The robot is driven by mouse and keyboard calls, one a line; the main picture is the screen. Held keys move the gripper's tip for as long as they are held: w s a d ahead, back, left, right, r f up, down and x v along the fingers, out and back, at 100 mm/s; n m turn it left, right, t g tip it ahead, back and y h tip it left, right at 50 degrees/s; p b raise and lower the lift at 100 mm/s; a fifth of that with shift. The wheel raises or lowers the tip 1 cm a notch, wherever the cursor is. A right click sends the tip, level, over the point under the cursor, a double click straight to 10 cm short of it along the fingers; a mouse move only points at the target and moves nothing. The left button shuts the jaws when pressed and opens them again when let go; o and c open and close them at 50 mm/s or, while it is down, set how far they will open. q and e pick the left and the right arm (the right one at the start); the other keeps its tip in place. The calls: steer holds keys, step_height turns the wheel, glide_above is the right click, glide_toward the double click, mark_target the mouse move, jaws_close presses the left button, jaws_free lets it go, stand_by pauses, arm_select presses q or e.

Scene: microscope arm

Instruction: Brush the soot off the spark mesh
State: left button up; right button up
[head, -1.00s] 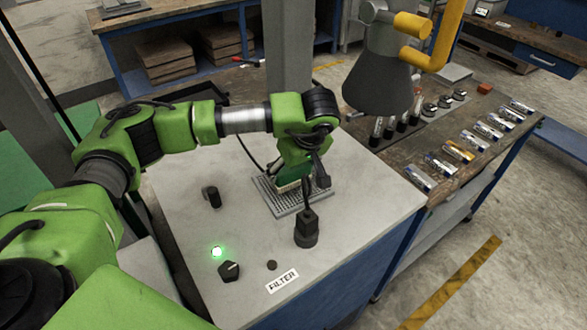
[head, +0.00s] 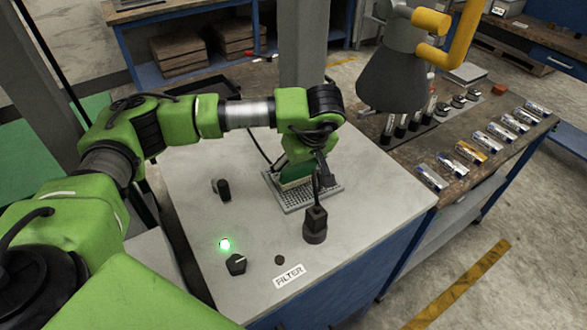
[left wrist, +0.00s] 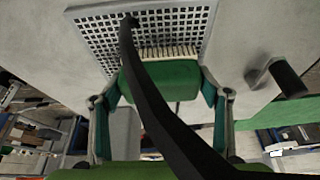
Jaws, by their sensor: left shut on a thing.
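The spark mesh (head: 298,202) is a grey perforated plate lying on the grey panel top, and it also shows in the left wrist view (left wrist: 176,22). My left gripper (head: 299,168) points down over it, shut on a green brush (left wrist: 182,80). The brush's pale bristles (left wrist: 170,50) point at the mesh and appear to touch it near one edge. The arm and brush hide part of the mesh in the head view. I cannot make out soot. My right gripper is not in view.
A black stand (head: 315,222) rises close beside the mesh; a curved black stem (left wrist: 150,85) crosses the wrist view. The panel has a black knob (head: 236,264), a green light (head: 225,244), another black fitting (head: 222,189) and a FILTER label (head: 289,277). A grey cone (head: 392,80) hangs behind.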

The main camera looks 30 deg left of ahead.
mark_target(310, 162)
arm_select(q)
steer(key=shift+w+d, duration=0.45)
steer(key=shift+w, duration=0.25)
steer(key=shift+r, duration=0.1)
steer(key=shift+w+d+b, duration=0.8)
steer(key=shift+w, duration=0.2)
steer(key=shift+s+a, duration=0.15)
steer(key=shift+s+a+f, duration=0.2)
steer(key=shift+s+a, duration=0.4)
steer(key=shift+s, duration=0.35)
steer(key=shift+s, duration=0.1)
